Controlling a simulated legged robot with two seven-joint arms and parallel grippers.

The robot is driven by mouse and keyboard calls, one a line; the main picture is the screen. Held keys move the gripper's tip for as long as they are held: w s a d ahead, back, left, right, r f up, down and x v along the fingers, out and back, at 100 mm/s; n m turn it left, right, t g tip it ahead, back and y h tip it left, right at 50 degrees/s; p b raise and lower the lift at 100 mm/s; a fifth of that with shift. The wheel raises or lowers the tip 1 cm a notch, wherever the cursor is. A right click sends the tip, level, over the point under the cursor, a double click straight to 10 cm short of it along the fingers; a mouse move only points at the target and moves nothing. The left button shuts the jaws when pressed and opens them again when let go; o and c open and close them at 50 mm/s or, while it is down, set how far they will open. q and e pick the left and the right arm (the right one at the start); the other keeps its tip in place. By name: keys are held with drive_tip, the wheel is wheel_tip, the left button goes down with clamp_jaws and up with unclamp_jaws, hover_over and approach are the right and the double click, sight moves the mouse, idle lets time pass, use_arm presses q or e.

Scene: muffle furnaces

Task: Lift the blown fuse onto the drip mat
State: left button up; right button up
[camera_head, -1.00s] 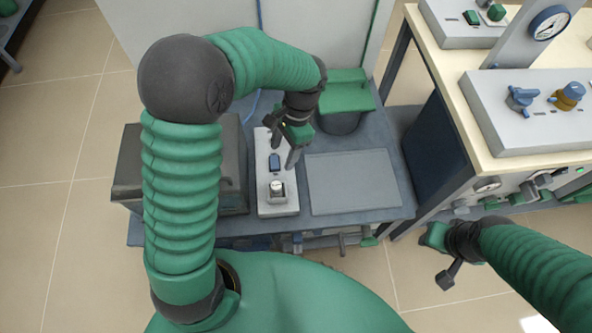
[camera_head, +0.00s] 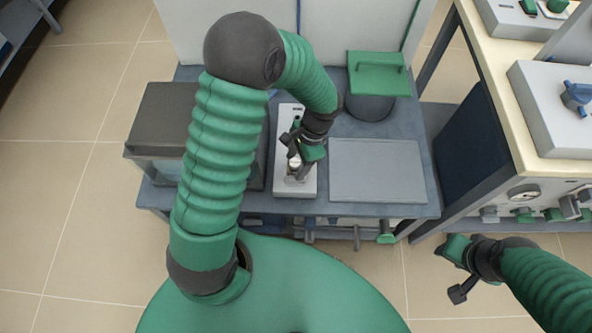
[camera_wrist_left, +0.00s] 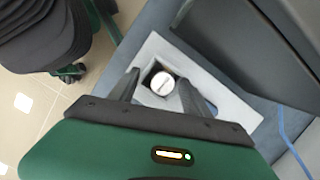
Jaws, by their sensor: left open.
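The blown fuse (camera_wrist_left: 162,84) shows in the left wrist view as a round whitish cap in a dark square socket of the light-grey fuse holder (camera_wrist_left: 224,92). In the head view the fuse (camera_head: 295,162) is partly covered by my left gripper (camera_head: 297,166), which is over the holder's front end. My left gripper is open, with its fingers (camera_wrist_left: 160,92) on either side of the fuse; I cannot tell whether they touch it. The drip mat (camera_head: 378,170) is a flat grey sheet right of the holder, bare on top. My right gripper (camera_head: 455,268) hangs at the lower right, away from the bench.
A dark box (camera_head: 165,118) stands left of the holder. A dark round bin with a green lid (camera_head: 378,75) is behind the mat. A workbench with a grey control panel (camera_head: 555,105) stands at the right. The mat's surface is clear.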

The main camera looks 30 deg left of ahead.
use_arm(q)
drive_tip(key=shift+a+f, duration=0.2)
drive_tip(key=shift+a, duration=0.05)
drive_tip(key=shift+c, duration=0.6)
drive_tip(key=shift+a, duration=0.2)
drive_tip(key=c, duration=0.5)
drive_tip(key=shift+d, duration=0.25)
clamp_jaws()
drive_tip(key=shift+a+r, duration=0.1)
